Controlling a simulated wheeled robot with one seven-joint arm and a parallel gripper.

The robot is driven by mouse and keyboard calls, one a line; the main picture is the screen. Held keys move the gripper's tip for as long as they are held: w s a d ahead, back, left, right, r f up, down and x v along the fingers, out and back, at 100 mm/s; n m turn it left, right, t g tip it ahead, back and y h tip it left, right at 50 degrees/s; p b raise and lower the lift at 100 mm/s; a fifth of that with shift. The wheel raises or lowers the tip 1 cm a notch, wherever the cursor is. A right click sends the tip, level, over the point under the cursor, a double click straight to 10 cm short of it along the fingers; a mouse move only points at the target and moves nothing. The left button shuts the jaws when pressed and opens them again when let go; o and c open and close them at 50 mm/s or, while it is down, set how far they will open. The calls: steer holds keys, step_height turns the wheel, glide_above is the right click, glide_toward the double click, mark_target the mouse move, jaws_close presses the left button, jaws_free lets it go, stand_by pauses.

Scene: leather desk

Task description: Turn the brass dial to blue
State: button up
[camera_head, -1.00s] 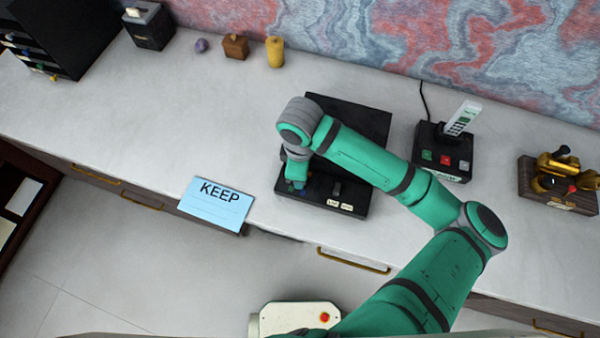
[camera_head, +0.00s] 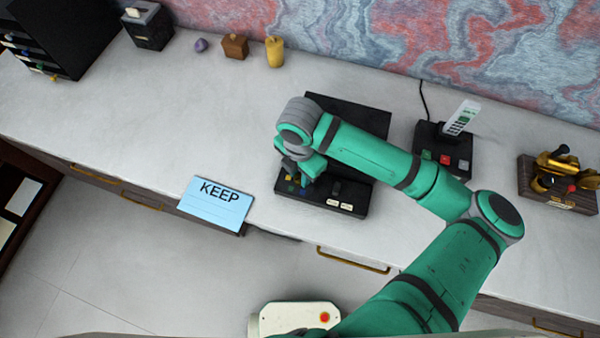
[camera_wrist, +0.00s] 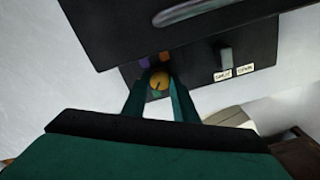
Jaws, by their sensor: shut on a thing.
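The brass dial (camera_wrist: 159,82) sits on the black device (camera_head: 352,209) at its left end. In the wrist view it is a round yellow knob between my two green fingertips. Coloured marks show around it: a purple one (camera_wrist: 144,62) and an orange one (camera_wrist: 164,57) lie just beyond the dial in that view. My gripper (camera_wrist: 160,92) is shut on the dial. In the head view my gripper (camera_head: 298,178) is over the device's left end and hides the dial.
The device has a lever (camera_wrist: 226,58) and two white labels (camera_wrist: 234,73). A blue KEEP card (camera_head: 214,207) lies at the desk's front edge. A black box with coloured buttons (camera_head: 443,158) stands to the right.

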mark_target(300, 177)
steer(key=n, duration=0.3)
steer(key=shift+n, duration=0.4)
steer(key=n, duration=0.3)
steer(key=shift+n, duration=0.3)
steer(key=n, duration=0.3)
steer(key=shift+n, duration=1.9)
steer(key=o, duration=1)
steer(key=shift+o, duration=0.2)
step_height(300, 177, up, 11)
